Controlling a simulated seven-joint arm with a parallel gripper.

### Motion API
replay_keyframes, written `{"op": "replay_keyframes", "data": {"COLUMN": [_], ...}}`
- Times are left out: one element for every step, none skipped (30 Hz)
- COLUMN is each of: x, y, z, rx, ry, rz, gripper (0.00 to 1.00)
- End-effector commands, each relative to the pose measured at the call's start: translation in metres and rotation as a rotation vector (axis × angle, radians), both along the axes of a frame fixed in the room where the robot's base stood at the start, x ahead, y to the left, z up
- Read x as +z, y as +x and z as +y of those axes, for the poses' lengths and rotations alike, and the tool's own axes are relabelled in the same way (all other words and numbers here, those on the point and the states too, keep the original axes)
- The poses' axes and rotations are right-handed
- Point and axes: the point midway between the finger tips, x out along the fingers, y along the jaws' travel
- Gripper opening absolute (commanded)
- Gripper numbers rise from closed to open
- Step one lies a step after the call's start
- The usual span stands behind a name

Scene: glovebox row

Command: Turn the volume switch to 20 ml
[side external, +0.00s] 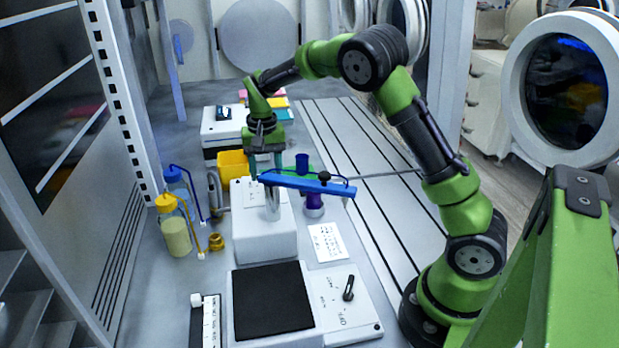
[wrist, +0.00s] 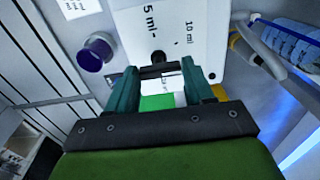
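The volume switch is a small dark knob (wrist: 158,58) on a white box (wrist: 205,20). Markings "5 ml" and "10 ml" show near it in the wrist view; a "20 ml" mark is not visible. The white box (side external: 265,240) also stands mid-bench in the side external view, where its switch is hidden. My gripper (wrist: 160,72) points at the box with its two teal fingers apart, one on each side of the knob. Contact with the knob cannot be told. In the side external view, my gripper (side external: 265,163) is just above the box's far end.
A blue bar (side external: 307,184) crosses in front of my gripper. A purple cup (wrist: 95,55) is left of the box in the wrist view. Blue-capped and yellow-capped bottles (side external: 175,235) stand left of the box. A black-plated device with a knob (side external: 348,288) is nearest the camera.

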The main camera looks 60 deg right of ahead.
Motion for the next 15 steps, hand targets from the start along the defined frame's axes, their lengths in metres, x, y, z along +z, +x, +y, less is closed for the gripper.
{"op": "replay_keyframes", "data": {"x": [0.0010,0.0009,0.0008,0.0007,0.0006,0.0005,0.0004,0.0003,0.0002,0.0002,0.0001,0.0004,0.0010,0.0022,0.0047], "y": [0.0004,0.0003,0.0003,0.0003,0.0003,0.0002,0.0002,0.0002,0.0002,0.0002,0.0001,0.0002,0.0002,0.0004,0.0006], "z": [-0.0002,-0.0003,-0.0003,-0.0003,-0.0003,-0.0002,-0.0002,-0.0002,-0.0002,-0.0002,-0.0001,-0.0002,-0.0002,-0.0002,-0.0003], "rx": [0.000,0.000,0.000,0.000,0.001,0.001,0.001,0.001,0.001,0.001,0.001,0.001,0.001,0.002,0.002], "ry": [-0.001,-0.001,-0.001,0.000,0.000,0.000,-0.001,-0.001,-0.001,-0.001,-0.001,-0.001,-0.001,-0.001,-0.001], "rz": [-0.002,-0.002,-0.002,-0.001,-0.001,-0.001,-0.001,-0.001,-0.001,-0.001,-0.001,-0.001,-0.001,-0.001,-0.003], "gripper": [0.60,0.65,0.71,0.76,0.77,0.77,0.77,0.77,0.77,0.77,0.77,0.77,0.77,0.77,0.77]}}
